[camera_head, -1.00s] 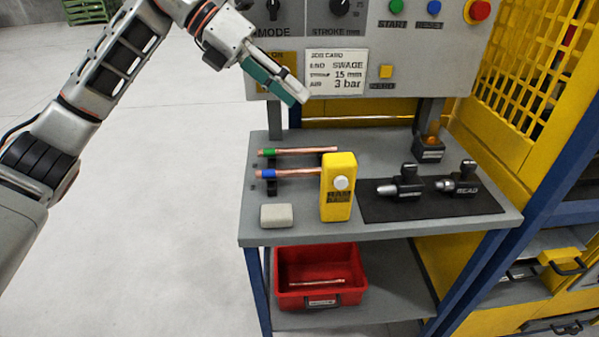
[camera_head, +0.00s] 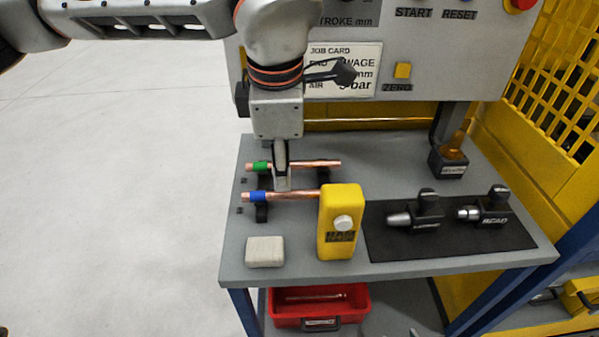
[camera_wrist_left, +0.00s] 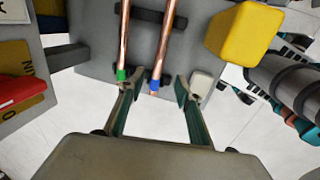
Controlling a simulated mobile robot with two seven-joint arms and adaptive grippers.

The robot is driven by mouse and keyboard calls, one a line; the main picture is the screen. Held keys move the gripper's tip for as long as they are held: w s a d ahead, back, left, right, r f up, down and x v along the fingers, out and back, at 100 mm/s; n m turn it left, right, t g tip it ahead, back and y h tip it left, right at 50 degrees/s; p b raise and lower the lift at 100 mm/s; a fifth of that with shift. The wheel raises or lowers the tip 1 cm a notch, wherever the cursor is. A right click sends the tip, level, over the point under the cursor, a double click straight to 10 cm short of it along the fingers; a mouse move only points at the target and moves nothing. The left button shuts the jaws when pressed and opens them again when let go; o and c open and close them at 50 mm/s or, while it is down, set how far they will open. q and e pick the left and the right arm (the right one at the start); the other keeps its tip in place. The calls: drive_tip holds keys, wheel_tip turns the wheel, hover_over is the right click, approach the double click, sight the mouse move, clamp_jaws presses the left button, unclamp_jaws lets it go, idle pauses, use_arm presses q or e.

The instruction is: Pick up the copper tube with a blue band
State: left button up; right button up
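The copper tube with the blue band (camera_head: 292,195) lies on dark supports on the grey bench, its right end hidden behind a yellow block. A copper tube with a green band (camera_head: 318,164) lies behind it, roughly parallel. My left gripper (camera_head: 281,182) points down over the tubes, just right of the bands. In the left wrist view my left gripper (camera_wrist_left: 157,88) is open, and the blue band (camera_wrist_left: 155,86) shows between its fingers. The green band (camera_wrist_left: 121,75) is beside the left finger. Contact is not visible. My right gripper is out of view.
The yellow block (camera_head: 340,225) stands close at the right of the tubes. A pale block (camera_head: 265,251) lies in front. Two black tools (camera_head: 416,214) rest on a dark mat at right. A red bin (camera_head: 318,307) is below. The machine panel rises behind.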

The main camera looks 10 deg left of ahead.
sight(283, 193)
use_arm(q)
drive_tip(key=shift+w+a+f, duration=0.1)
drive_tip(key=shift+w+f, duration=0.45)
drive_tip(key=shift+w, duration=0.05)
drive_tip(key=shift+w+a+f, duration=0.1)
drive_tip(key=shift+w+f, duration=0.05)
drive_tip(key=shift+f, duration=1.55)
drive_tip(key=shift+w+a+f, duration=0.1)
drive_tip(key=shift+f, duration=1.55)
clamp_jaws()
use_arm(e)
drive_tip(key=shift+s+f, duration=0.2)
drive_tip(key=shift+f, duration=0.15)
